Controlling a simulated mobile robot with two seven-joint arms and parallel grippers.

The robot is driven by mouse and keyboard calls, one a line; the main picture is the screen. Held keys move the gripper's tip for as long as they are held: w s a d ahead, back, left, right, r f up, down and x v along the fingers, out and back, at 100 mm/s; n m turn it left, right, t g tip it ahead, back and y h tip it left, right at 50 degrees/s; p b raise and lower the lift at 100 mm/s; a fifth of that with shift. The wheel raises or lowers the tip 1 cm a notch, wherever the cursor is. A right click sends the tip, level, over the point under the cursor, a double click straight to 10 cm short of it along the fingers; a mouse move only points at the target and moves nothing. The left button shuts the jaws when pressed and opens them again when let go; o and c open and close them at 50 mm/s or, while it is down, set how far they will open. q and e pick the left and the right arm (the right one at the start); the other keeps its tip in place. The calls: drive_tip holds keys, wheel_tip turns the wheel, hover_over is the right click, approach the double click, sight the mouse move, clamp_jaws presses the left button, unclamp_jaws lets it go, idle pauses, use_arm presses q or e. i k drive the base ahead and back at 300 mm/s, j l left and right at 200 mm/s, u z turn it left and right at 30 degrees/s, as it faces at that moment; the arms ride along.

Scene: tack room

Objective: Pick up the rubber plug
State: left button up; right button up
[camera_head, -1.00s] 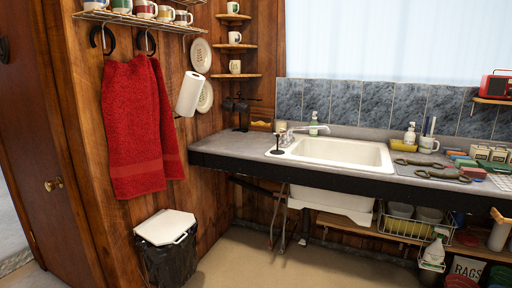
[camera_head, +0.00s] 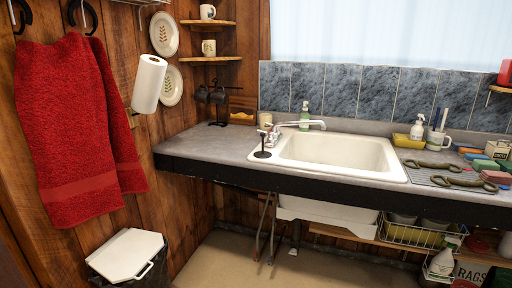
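A small black disc with a thin upright stem, which looks like the rubber plug (camera_head: 262,154), sits on the front left corner of the white sink (camera_head: 398,172). It is beside the basin, left of the chrome tap (camera_head: 290,128). Nothing touches it from above. Neither of my grippers is in view.
The grey counter (camera_head: 205,146) left of the sink is mostly bare. A soap bottle (camera_head: 304,116) stands behind the tap. Brushes, sponges and a drying mat crowd the right side. A red towel (camera_head: 75,135) hangs at left above a lidded bin (camera_head: 128,254).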

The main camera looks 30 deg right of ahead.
sight(261, 155)
drive_tip(key=i+l, duration=0.7)
drive_tip(key=i, duration=0.15)
